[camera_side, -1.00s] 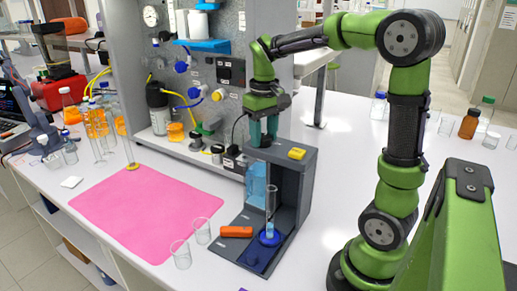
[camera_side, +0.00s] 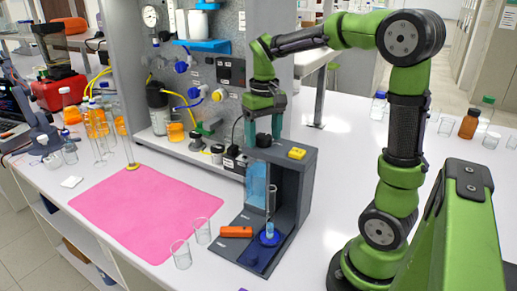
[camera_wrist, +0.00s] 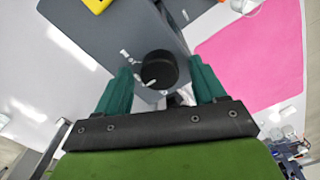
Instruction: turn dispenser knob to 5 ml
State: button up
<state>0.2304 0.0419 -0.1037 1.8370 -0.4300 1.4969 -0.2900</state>
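The dispenser (camera_side: 309,170) is a dark grey stand with a black round knob (camera_wrist: 160,68) on its top. In the wrist view a white pointer on the knob points to the lower left, and small white marks sit on the top left of it; I cannot read them. My gripper (camera_wrist: 160,67) is open, its two teal fingers on either side of the knob with gaps showing. In the side view my gripper (camera_side: 263,136) is directly over the dispenser top, fingers pointing down. A glass cylinder (camera_side: 271,205) with blue at its bottom stands upright inside the dispenser.
A yellow block (camera_side: 296,153) sits on the dispenser top. An orange tool (camera_side: 236,232) lies on its base, with two empty beakers (camera_side: 181,254) to the left. A pink mat (camera_side: 150,212) lies left. The grey rig panel (camera_side: 225,45) with tubing stands behind.

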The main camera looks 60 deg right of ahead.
jog(key=shift+r, duration=0.1)
notch_tip(320, 180, up, 17)
dwell(0.6)
jog(key=shift+f, duration=0.2)
jog(key=t, duration=0.2)
send_near(262, 134)
jog(key=a+r, duration=0.2)
jog(key=a, duration=0.1)
jog(key=s+a+f+t+y, duration=0.1)
jog(key=s+a+f+t, duration=0.1)
jog(key=s+a+f, duration=0.2)
jog(key=s+a+f+n+t+y, duration=0.1)
jog(key=s+a+f+t, duration=0.2)
jog(key=a, duration=0.5)
jog(key=shift+s+a+f, duration=0.2)
jog(key=shift+s+f, duration=0.45)
jog(key=shift+f, duration=0.25)
